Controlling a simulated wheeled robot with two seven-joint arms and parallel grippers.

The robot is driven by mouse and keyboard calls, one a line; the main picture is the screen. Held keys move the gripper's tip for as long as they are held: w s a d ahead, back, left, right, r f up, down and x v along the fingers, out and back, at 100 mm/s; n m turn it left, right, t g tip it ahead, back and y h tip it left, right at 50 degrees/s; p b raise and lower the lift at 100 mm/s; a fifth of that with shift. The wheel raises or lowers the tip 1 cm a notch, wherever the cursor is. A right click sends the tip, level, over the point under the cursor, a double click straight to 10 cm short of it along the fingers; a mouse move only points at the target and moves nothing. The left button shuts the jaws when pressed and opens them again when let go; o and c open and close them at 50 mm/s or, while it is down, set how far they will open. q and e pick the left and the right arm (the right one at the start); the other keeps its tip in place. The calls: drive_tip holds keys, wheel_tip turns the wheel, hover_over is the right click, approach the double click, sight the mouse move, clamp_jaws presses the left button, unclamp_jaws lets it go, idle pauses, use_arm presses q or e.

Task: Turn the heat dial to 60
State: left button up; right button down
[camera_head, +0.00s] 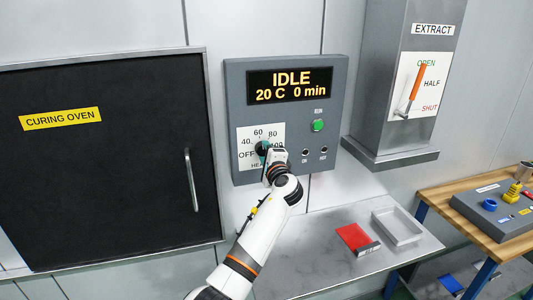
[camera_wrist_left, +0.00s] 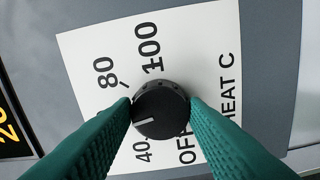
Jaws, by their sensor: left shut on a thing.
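The black heat dial (camera_wrist_left: 160,110) sits on a white scale plate (camera_wrist_left: 195,50) in the wrist view. My left gripper (camera_wrist_left: 160,105) is shut on it, one green finger at each side. The dial's white mark points left in that view, toward the left finger. That finger hides the 60; 40, 80, 100 and OFF show. The display (camera_head: 290,86) reads IDLE, 20 C, 0 min. My right gripper is not in view.
The curing oven door (camera_head: 100,150) with its handle (camera_head: 191,180) is left of the panel. A green button (camera_head: 318,125) is right of the dial. The extract lever (camera_head: 415,85) is further right. A shelf below holds a red item (camera_head: 352,236) and a grey tray (camera_head: 399,226).

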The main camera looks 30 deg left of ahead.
use_arm(q)
drive_tip(key=shift+a+r, duration=0.2)
drive_tip(key=shift+r, duration=0.2)
drive_tip(key=o, duration=0.9)
drive_tip(key=shift+o, duration=0.4)
drive_tip(key=shift+a+f, duration=0.15)
drive_tip(key=shift+f, duration=0.2)
drive_tip(key=shift+s+d, duration=0.15)
drive_tip(key=shift+d, duration=0.25)
drive_tip(key=b+v, duration=0.4)
drive_tip(key=v, duration=0.7)
drive_tip(key=shift+s, duration=0.1)
